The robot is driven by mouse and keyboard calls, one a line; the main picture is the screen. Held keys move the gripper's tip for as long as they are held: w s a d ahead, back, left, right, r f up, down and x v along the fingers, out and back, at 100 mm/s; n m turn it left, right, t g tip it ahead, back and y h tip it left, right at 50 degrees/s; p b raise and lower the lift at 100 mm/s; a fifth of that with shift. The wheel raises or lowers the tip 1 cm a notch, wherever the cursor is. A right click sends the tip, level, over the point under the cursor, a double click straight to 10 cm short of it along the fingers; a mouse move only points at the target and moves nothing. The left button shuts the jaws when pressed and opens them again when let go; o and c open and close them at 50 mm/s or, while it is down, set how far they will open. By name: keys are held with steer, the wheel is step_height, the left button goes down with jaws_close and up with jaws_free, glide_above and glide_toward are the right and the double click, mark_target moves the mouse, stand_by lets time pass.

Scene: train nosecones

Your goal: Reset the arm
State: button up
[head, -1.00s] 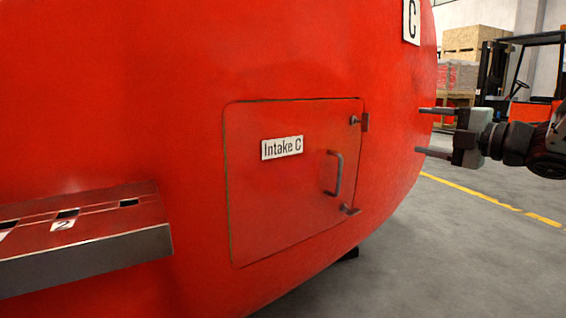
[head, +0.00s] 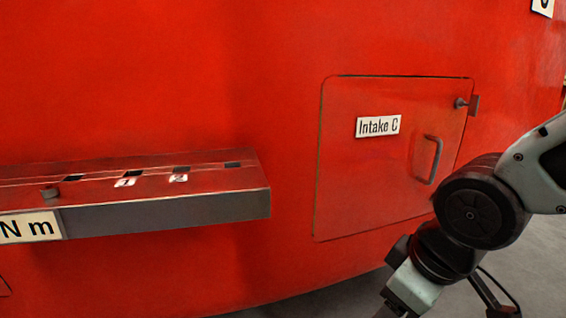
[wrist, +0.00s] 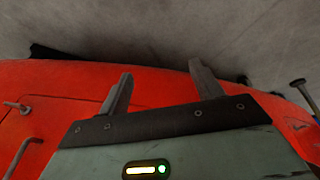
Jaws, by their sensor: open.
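My gripper (wrist: 160,88) shows in the wrist view with its two fingers spread apart and nothing between them. It points down toward the grey floor, with the red nosecone (wrist: 60,80) behind it. In the head view my arm hangs at the lower right, in front of the red nosecone (head: 200,80); the fingertips are out of frame below. The Intake C hatch (head: 360,180) is closed, and my arm covers its lower right corner. Its handle (head: 437,160) shows just left of my arm in the head view.
A red shelf with a grey front (head: 170,210) juts out from the nosecone at the left, with slots and number labels on top. A torque label (head: 30,228) is on its front. Grey floor (head: 360,298) is clear below the nosecone.

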steer(key=s+a+f+g, duration=0.15)
steer(key=s+g, duration=0.25)
steer(key=s, duration=0.7)
step_height(320, 180, up, 29)
steer(key=p, duration=2.9)
steer(key=shift+w+a+f+m+t+h, duration=0.2)
steer(key=shift+w+a+m+t+h, duration=0.1)
steer(key=shift+w+a+m+h, duration=0.1)
steer(key=shift+d, duration=0.2)
